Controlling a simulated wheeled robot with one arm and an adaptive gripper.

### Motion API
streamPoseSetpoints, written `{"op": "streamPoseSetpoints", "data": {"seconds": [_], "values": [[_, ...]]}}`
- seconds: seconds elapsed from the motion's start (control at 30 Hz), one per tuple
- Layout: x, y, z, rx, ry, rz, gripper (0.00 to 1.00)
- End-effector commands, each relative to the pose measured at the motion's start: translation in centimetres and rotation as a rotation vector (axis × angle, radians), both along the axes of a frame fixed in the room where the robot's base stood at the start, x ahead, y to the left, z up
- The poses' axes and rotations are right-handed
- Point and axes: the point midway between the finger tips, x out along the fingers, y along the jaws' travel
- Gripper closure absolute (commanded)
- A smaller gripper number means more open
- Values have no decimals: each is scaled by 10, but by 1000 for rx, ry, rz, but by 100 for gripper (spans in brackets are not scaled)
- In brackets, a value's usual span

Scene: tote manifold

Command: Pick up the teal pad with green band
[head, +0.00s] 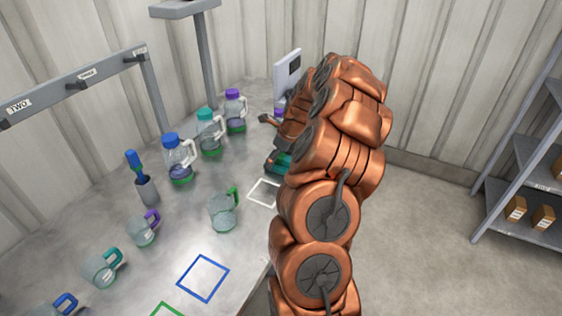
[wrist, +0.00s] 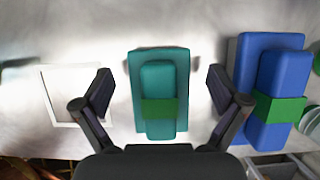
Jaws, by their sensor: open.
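The teal pad with a green band (wrist: 158,83) lies flat on the grey table in the wrist view, centred between my fingers. It has a wide base, a narrower raised block on top, and the green band across its lower part. My gripper (wrist: 160,92) is open, with one dark finger on each side of the pad and a gap to both. In the head view a part of the teal pad (head: 279,163) shows beside my copper arm, which hides the rest of it. My gripper is mostly hidden behind the arm there.
A blue pad with a green band (wrist: 270,90) lies close to the right of my right finger. A white square outline (wrist: 62,94) is on the table at left. Jugs with blue (head: 178,155), teal (head: 210,132) and purple (head: 235,112) lids stand further back. Several mugs stand left.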

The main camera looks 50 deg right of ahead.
Motion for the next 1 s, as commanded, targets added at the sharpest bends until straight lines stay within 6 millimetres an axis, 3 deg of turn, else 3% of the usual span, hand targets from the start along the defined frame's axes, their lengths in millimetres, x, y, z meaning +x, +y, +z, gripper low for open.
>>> {"op": "streamPoseSetpoints", "data": {"seconds": [0.13,0.37,0.9,1.0], "values": [[4,3,-11,3,3,1,3],[4,2,-12,3,2,0,5],[4,2,-12,2,2,0,61],[4,2,-12,2,2,0,67]]}}
